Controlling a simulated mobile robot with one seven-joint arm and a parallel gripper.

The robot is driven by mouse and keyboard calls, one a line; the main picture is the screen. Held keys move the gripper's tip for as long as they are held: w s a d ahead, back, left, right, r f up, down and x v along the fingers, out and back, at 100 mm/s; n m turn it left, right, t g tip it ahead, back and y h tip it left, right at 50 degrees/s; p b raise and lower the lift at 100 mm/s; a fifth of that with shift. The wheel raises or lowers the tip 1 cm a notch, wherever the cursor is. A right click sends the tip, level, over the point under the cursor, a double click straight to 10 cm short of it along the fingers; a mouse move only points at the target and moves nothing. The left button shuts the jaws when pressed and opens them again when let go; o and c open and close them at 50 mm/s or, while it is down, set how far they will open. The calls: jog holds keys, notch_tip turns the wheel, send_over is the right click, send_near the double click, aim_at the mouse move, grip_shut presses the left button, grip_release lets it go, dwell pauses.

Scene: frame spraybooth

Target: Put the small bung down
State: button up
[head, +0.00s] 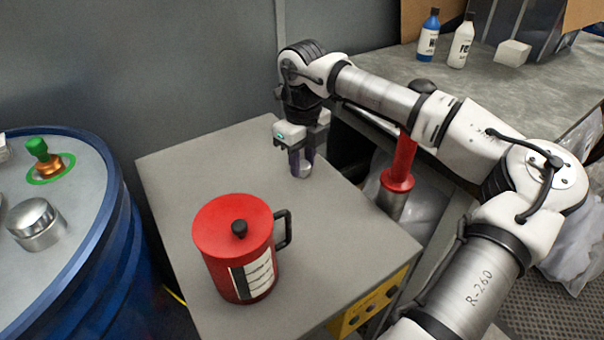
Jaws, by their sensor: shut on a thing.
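My gripper (301,168) points down over the back right part of the grey bench top (175,185). It is shut on a small silvery piece, the small bung (302,170), which shows between the fingertips. The fingers hide part of the bung. I cannot tell whether it touches the bench top or hangs just above it.
A red lidded can (225,240) with a black handle stands on the bench, nearer the camera. A blue drum (110,225) at left carries a silver cap (37,222) and a green-topped brass fitting (45,158). Bottles (461,42) stand on a counter behind. The bench's left side is clear.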

aim_at(302, 176)
jog(key=shift+f, duration=2.3)
jog(key=o, duration=0.9)
notch_tip(302, 176, up, 12)
jog(key=shift+r, duration=0.2)
